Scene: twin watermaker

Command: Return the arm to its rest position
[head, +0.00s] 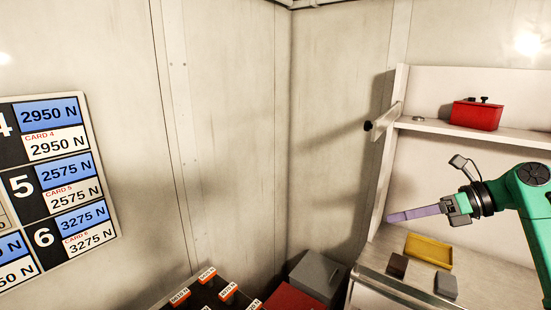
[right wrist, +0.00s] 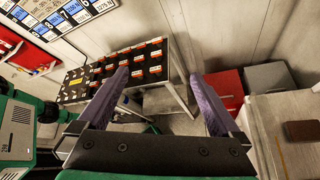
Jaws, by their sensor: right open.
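My right arm comes in from the right edge in the head view, green with black joints. Its right gripper (head: 392,217) has purple fingers that point left, held in the air in front of the shelf unit. In the right wrist view the right gripper (right wrist: 160,80) shows its two purple fingers spread wide apart, with nothing between them. My left gripper is in neither view.
A shelf (head: 470,131) carries a red box (head: 476,115). Below, a yellow tray (head: 428,250) and small dark blocks lie on the counter (head: 400,283). A grey bin (head: 317,276) stands in the corner. A rack with labelled tops (right wrist: 75,90) shows beyond the fingers.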

